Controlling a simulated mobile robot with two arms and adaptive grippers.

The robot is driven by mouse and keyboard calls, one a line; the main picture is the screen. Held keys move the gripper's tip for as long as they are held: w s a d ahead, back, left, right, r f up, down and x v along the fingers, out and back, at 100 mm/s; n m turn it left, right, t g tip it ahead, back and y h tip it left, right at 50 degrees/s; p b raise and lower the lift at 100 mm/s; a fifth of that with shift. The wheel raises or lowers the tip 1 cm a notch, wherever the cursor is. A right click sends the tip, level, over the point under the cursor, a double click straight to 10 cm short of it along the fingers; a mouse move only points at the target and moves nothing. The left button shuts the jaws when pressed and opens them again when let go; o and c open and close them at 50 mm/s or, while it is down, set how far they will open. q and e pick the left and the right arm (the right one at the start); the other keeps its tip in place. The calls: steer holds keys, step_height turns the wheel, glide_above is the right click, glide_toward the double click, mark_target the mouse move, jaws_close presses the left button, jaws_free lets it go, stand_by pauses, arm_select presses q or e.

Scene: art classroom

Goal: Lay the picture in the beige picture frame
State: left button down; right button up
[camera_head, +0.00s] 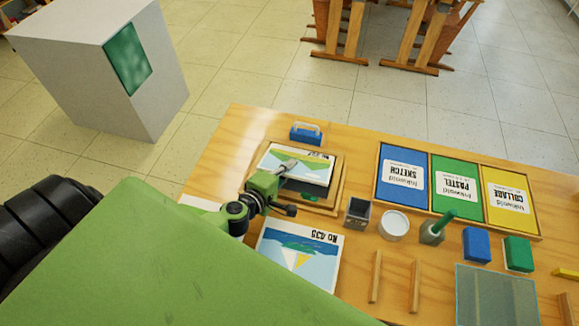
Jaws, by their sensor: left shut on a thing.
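A picture with a green and pale landscape and a printed label (312,169) is in my left gripper (288,187), over the beige picture frame (337,196). The gripper is shut on the picture's near left part, with one finger lying across its face. The frame lies on the wooden table, and its rim shows at the right and near side. The picture and gripper hide much of its inside. I cannot tell whether the picture touches the frame. My right gripper is not in view.
A second picture with a sailboat (292,252) lies nearer. A dark cup (357,212), white round tin (393,225) and green brush holder (434,231) stand right. A tray of sketch, pastel and collage pads (458,228) lies farther right.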

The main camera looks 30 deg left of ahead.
arm_select(q)
steer(key=c, duration=2.1)
jaws_free()
steer(key=shift+c, duration=0.2)
steer(key=v, duration=1.2)
steer(key=shift+f, duration=0.1)
